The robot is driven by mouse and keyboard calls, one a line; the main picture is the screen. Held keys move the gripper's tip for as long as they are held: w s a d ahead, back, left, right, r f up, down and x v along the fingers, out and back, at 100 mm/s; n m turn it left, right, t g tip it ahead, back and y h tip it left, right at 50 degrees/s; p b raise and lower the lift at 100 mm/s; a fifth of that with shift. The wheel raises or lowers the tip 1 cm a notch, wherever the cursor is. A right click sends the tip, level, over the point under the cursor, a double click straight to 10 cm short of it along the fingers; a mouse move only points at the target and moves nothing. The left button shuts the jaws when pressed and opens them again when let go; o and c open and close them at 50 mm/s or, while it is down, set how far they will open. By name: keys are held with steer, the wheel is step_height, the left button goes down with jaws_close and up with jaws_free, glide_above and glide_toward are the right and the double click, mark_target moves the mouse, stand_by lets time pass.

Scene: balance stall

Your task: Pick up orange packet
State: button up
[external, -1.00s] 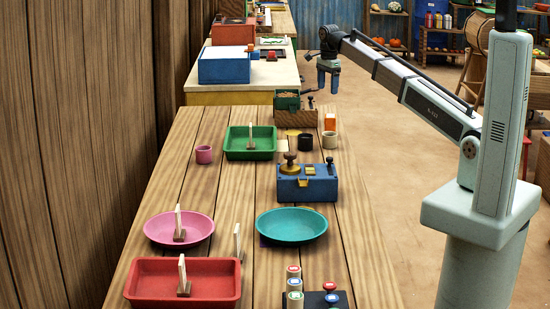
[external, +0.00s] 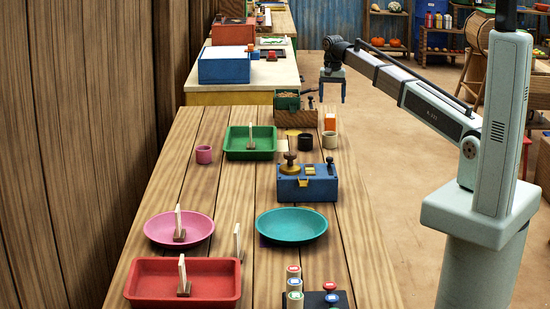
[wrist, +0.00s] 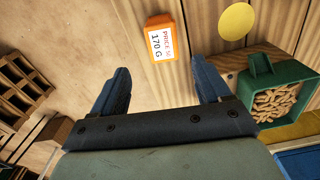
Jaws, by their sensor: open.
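The orange packet (external: 330,122) stands upright near the far right edge of the wooden table in the external view. In the wrist view the orange packet (wrist: 162,38) shows a white label reading "170 G", beyond the fingertips and between their lines. My gripper (external: 333,98) is open and empty, above and apart from the packet. Its two blue fingers (wrist: 164,78) are spread wide in the wrist view.
A green box of pellets (wrist: 272,92) sits close to the right finger in the wrist view. A blue scale box (external: 307,185) and a green tray (external: 234,154) are nearer on the table.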

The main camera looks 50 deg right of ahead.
mark_target(331, 116)
step_height(331, 116, down, 6)
steer(key=shift+r, duration=0.25)
steer(key=shift+a+f, duration=0.2)
steer(key=shift+f, duration=1.1)
steer(key=shift+a+f, duration=0.2)
steer(key=shift+f, duration=1.1)
steer(key=shift+c, duration=0.3)
steer(key=c, duration=1.1)
